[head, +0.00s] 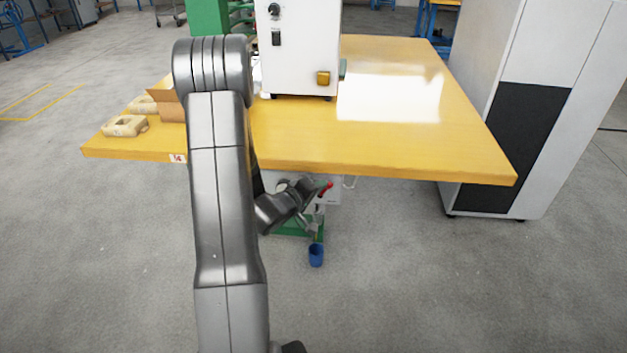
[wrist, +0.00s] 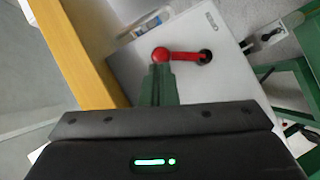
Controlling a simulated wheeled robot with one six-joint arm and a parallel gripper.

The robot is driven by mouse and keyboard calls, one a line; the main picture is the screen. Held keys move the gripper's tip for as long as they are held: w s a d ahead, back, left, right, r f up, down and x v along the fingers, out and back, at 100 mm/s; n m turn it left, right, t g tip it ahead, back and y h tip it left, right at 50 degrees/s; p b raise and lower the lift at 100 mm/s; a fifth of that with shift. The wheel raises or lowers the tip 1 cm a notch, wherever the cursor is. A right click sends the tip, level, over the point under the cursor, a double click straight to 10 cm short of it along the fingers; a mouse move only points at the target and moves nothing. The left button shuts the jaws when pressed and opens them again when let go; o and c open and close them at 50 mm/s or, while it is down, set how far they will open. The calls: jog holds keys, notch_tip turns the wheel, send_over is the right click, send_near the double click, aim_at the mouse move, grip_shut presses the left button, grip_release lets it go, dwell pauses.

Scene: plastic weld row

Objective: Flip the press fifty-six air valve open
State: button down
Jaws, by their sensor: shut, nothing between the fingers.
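The air valve's red lever (wrist: 185,56) shows in the wrist view on a pale grey box (wrist: 215,85). It lies crosswise in the picture, with a round red knob at its left end and a dark pivot at its right. My gripper (wrist: 158,72) is shut and empty, its fingertips just below the knob; I cannot tell whether they touch it. In the head view the red lever (head: 327,187) shows small below the table's front edge, beside my gripper (head: 311,192). My arm and gripper hide part of the box there.
The yellow table (head: 400,150) overhangs the valve; its edge (wrist: 75,50) is close in the wrist view. A blue cup (head: 316,256) sits below the lever. A white machine (head: 300,50) and beige parts (head: 125,126) are on top. A grey cabinet (head: 545,120) stands right. Front floor is clear.

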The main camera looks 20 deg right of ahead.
aim_at(333, 184)
jog(key=shift+s+d+f+m+y, duration=0.1)
jog(key=shift+s+d+m+y, duration=0.2)
jog(key=shift+d+m+y, duration=0.25)
jog(key=shift+s+d+f+m+y, duration=0.1)
jog(key=shift+s+d+m+y, duration=0.2)
jog(key=shift+m+y, duration=0.35)
jog(key=m+y+b, duration=0.1)
jog(key=s+d+f+m+t+y+b, duration=0.1)
jog(key=shift+d+f+y, duration=0.1)
jog(key=shift+d+y, duration=0.2)
jog(key=shift+s+d+f+b, duration=0.1)
jog(key=shift+d+f+b, duration=0.25)
jog(key=shift+b, duration=0.3)
jog(key=shift+d, duration=0.1)
jog(key=shift+s+r+p, duration=0.1)
jog(key=shift+r+p, duration=0.35)
jog(key=shift+r, duration=0.15)
jog(key=r+p, duration=0.1)
jog(key=a+r, duration=0.1)
jog(key=r+p, duration=0.1)
jog(key=shift+s+a+r+p, duration=0.25)
jog(key=shift+s+p, duration=0.05)
jog(key=s+p+v, duration=0.1)
jog(key=v, duration=0.8)
jog(key=shift+d, duration=0.4)
jog(key=shift+w+f, duration=0.15)
jog(key=shift+f, duration=0.05)
